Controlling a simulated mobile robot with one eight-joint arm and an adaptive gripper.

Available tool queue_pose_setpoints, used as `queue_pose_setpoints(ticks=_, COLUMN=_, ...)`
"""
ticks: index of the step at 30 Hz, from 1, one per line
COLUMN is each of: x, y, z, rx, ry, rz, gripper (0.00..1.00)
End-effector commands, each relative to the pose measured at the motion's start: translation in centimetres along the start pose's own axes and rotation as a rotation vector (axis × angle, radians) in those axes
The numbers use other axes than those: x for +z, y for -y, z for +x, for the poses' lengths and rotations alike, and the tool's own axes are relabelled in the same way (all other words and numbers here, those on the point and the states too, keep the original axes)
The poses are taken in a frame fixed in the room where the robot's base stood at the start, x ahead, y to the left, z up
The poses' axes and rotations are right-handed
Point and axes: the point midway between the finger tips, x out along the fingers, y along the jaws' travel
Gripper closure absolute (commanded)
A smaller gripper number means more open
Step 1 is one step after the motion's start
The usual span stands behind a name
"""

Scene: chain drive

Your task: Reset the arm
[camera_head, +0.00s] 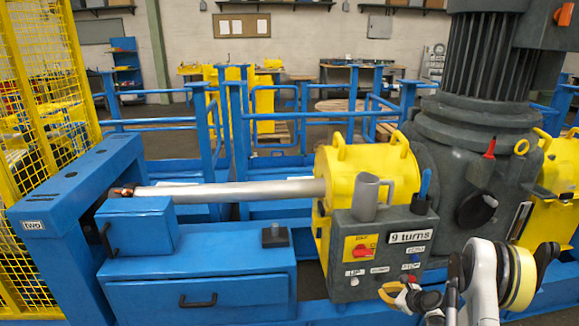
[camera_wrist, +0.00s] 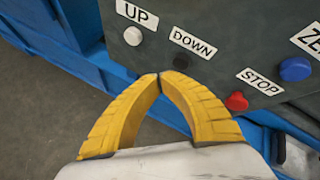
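My gripper (camera_head: 394,290) is at the lower right in the head view, in front of the lower edge of the grey control box (camera_head: 345,230). In the wrist view its two yellow fingers (camera_wrist: 160,78) meet at the tips, with nothing between them. The tips are just below the DOWN label, beside the dark DOWN button (camera_wrist: 181,62). I cannot tell whether they touch the panel. The white UP button (camera_wrist: 133,36) is to the left, the red STOP button (camera_wrist: 237,101) to the right and a blue button (camera_wrist: 295,69) further right.
A grey machine (camera_head: 480,140) rises behind my arm. A yellow housing (camera_head: 370,165) holds a long metal shaft (camera_head: 235,190) reaching left to a blue frame (camera_head: 70,190). A blue drawer cabinet (camera_head: 200,290) stands left of the box. A yellow mesh fence (camera_head: 45,100) is at the far left.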

Motion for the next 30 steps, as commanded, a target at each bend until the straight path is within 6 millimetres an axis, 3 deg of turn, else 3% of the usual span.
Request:
queue_pose_setpoints(ticks=1, x=2.5, y=0.6, z=-1.0, rx=0.011, ry=-0.011, rz=-0.067, gripper=1.0)
queue_pose_setpoints(ticks=7, x=12.2, y=1.7, z=-6.4, rx=0.063, ry=-0.067, rz=-0.422, gripper=1.0)
queue_pose_setpoints(ticks=15, x=22.8, y=-1.0, z=-16.2, rx=0.146, ry=-0.122, rz=-0.916, gripper=1.0)
queue_pose_setpoints(ticks=22, x=28.1, y=-5.8, z=-25.5, rx=0.225, ry=-0.151, rz=-1.338, gripper=1.0)
queue_pose_setpoints(ticks=26, x=29.3, y=-9.3, z=-30.7, rx=0.273, ry=-0.16, rz=-1.578, gripper=1.0)
queue_pose_setpoints(ticks=30, x=29.2, y=-13.1, z=-35.8, rx=0.327, ry=-0.166, rz=-1.836, gripper=1.0)
